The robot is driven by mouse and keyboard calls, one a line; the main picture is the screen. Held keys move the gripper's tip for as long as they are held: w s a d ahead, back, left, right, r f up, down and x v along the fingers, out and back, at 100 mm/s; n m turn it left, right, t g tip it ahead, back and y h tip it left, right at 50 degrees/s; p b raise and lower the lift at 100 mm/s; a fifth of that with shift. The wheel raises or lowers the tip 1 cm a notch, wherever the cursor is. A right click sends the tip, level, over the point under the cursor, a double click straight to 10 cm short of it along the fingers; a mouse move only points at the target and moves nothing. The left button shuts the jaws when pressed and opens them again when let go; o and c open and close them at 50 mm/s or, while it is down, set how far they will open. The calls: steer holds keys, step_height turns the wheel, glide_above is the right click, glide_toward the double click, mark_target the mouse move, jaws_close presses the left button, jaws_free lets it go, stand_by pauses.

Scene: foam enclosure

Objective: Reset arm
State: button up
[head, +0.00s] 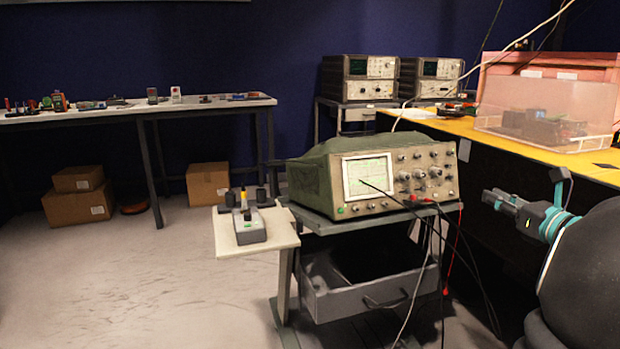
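My gripper (492,199) is at the right in the head view, at the end of my dark arm with a teal band at the wrist. It points left, toward the front of a green-cased oscilloscope (400,178). Its fingers look small and are seen nearly end to side, so I cannot tell whether they are open or shut. No object shows in them. It appears apart from the oscilloscope and from the bench.
The oscilloscope stands on a cart with a grey drawer (362,291); dark cables hang in front. A side shelf (278,240) holds a small grey device. A yellow-topped bench (470,134) with a clear bin (545,112) lies behind my arm.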

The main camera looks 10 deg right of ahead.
steer(key=a+f+n+g+y, duration=0.1)
steer(key=a+f+n+g, duration=0.3)
steer(key=a, duration=0.6)
steer(key=s+a+f+n+g+y, duration=0.1)
steer(key=a+n+g+y, duration=0.1)
steer(key=a+n, duration=0.55)
steer(key=a+f+n+g+y, duration=0.1)
steer(key=a+f+n+g, duration=0.15)
steer(key=a, duration=0.85)
steer(key=s+a+f+n+g+h, duration=0.2)
steer(key=s+a+f+n, duration=0.2)
steer(key=s+n, duration=0.4)
steer(key=s+a+f+n+g+h, duration=0.2)
steer(key=s+a+n, duration=0.4)
steer(key=s+n, duration=0.3)
steer(key=shift+s+f+n+h, duration=0.15)
steer(key=shift+f+n+h, duration=0.9)
steer(key=shift+n, duration=0.95)
steer(key=shift+f+y, duration=0.2)
steer(key=shift+y, duration=0.05)
